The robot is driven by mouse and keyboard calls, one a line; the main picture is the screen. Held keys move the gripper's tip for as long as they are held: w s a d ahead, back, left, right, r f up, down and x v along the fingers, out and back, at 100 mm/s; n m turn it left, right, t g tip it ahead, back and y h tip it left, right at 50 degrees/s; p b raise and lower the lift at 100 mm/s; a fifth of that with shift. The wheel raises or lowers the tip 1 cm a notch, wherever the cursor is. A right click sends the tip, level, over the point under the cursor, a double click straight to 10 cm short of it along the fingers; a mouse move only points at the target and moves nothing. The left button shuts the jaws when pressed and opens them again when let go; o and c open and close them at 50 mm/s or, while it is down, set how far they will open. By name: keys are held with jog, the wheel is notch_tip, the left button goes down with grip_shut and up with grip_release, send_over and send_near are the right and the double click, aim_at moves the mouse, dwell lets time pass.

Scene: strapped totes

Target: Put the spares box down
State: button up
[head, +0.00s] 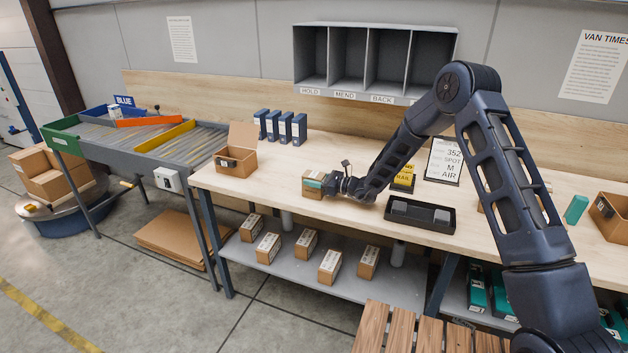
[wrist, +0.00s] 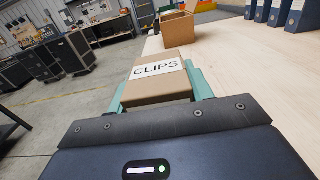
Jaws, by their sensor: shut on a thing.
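My gripper (head: 321,182) is shut on a small brown carton (head: 309,191), with a teal finger on each side of it in the wrist view. In that view the label on the carton (wrist: 158,87) reads CLIPS; I can read no "spares" label anywhere. The carton is level, at the front part of the wooden bench top (head: 262,189). I cannot tell whether its underside touches the bench or hangs just above it.
An open brown box (head: 237,168) stands left on the bench, with blue binders (head: 285,127) behind. A black tray (head: 420,214) lies to the right of my gripper. Several cartons (head: 268,248) sit on the lower shelf. Bare bench lies between open box and carton.

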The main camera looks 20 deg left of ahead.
jog(key=shift+f, duration=0.1)
jog(key=o, duration=1.1)
jog(key=shift+r, duration=0.2)
jog(key=d, duration=1.2)
